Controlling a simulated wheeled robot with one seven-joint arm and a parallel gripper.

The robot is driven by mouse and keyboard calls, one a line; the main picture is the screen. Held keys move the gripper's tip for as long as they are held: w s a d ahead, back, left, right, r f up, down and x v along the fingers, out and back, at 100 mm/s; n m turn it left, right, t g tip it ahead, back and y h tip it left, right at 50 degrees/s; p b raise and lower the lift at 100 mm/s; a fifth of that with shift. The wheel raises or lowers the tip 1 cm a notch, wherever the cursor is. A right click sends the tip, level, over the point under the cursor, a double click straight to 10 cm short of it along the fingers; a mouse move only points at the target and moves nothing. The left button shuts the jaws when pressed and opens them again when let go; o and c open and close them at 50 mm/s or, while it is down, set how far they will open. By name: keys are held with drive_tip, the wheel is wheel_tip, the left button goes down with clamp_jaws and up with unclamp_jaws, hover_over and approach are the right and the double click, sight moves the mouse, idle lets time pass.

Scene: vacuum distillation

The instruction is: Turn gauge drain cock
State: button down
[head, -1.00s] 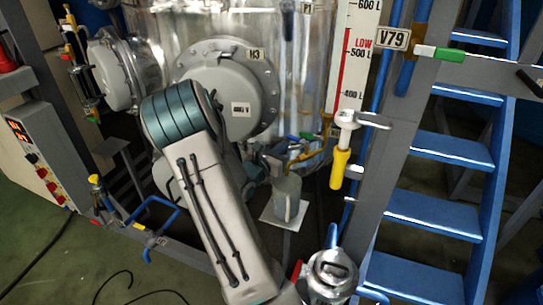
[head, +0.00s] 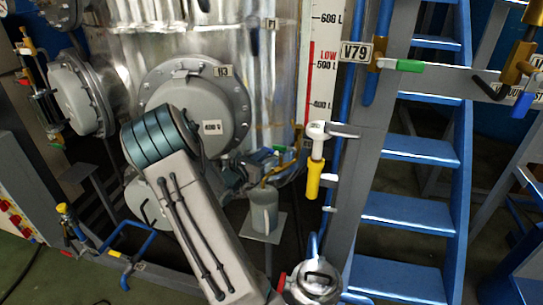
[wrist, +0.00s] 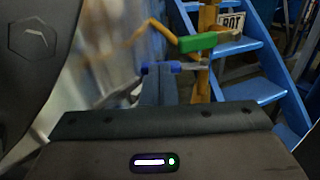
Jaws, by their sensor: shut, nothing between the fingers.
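My gripper (wrist: 158,88) is shut and empty in the wrist view, pointing forward. Just beyond its tips is a small blue lever (wrist: 162,67); I cannot tell whether they touch. Above and to the right is a green lever (wrist: 197,42) on a brass fitting, beside a tag (wrist: 230,21) reading "BOT". I cannot tell from a label which lever is the gauge drain cock. In the head view the small green handle (head: 282,151) shows near the foot of the level scale (head: 322,75), partly crowded by my gripper and arm.
A cup (head: 264,208) stands on a small plate (head: 250,233) below the fittings. The metal vessel (head: 268,60) is behind my arm. A yellow-handled valve (head: 314,178) and a grey post (head: 365,130) stand to the right, with blue steps (head: 408,205) beyond.

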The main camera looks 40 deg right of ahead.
drive_tip(key=shift+w+d+b, duration=0.5)
drive_tip(key=shift+w+d, duration=0.1)
drive_tip(key=shift+w, duration=0.15)
drive_tip(key=w+a, duration=0.1)
drive_tip(key=a, duration=1.3)
drive_tip(key=shift+w, duration=0.15)
